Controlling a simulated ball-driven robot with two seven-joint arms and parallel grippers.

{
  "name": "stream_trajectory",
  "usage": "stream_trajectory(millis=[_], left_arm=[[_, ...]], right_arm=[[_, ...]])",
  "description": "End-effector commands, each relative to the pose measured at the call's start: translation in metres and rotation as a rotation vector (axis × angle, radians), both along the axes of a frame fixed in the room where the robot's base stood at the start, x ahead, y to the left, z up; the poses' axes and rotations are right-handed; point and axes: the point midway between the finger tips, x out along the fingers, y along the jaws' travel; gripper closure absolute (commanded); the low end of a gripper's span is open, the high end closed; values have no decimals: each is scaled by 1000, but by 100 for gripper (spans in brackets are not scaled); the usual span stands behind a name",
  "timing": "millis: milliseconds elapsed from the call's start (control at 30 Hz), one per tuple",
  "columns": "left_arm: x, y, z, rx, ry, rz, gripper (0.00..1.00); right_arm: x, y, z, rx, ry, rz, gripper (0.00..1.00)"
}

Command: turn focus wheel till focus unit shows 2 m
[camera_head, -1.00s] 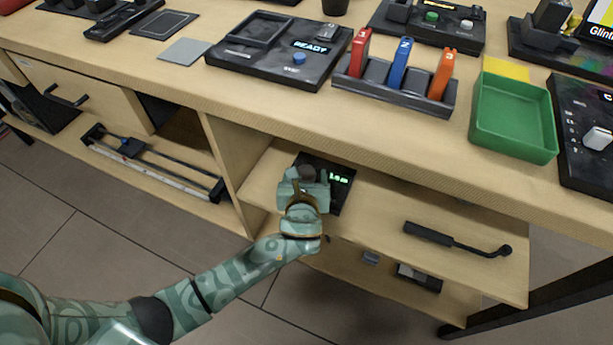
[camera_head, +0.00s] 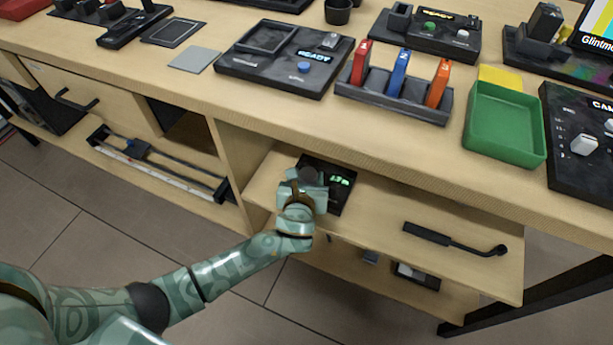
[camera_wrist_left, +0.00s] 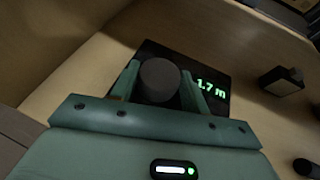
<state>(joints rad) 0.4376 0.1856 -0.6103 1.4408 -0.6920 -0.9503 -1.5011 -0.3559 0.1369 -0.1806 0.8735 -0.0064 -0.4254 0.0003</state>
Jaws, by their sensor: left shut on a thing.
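The focus unit (camera_head: 342,189) is a black box on the shelf below the bench top. Its green display reads 1.7 m in the left wrist view (camera_wrist_left: 210,88). The focus wheel (camera_wrist_left: 160,79) is a dark round knob on the unit, left of the display; it also shows in the head view (camera_head: 307,174). My left gripper (camera_wrist_left: 161,88) is shut on the focus wheel, one finger on each side of it. In the head view my left gripper (camera_head: 305,182) covers part of the unit. My right gripper is not in view.
A black handle-like tool (camera_head: 455,240) lies on the same shelf to the right. The bench top edge (camera_head: 400,160) overhangs the shelf. A green tray (camera_head: 505,125) and a rack of coloured numbered pieces (camera_head: 393,95) stand on the bench above.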

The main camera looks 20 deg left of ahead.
Motion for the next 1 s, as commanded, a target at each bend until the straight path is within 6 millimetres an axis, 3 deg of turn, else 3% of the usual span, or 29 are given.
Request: stream_trajectory(millis=[233,267,300,333,600,733,1000], left_arm=[[0,0,0,1,-1,0,77],[0,0,0,1,-1,0,46],[0,0,0,1,-1,0,35],[0,0,0,1,-1,0,34],[0,0,1,0,-1,0,34],[-10,-3,8,0,-2,-1,34],[-70,-17,39,-1,-5,-1,34]], right_arm=[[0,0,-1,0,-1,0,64],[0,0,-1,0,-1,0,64],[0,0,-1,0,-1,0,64],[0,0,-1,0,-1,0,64],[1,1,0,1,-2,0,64],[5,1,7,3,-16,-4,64],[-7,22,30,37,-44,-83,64]])
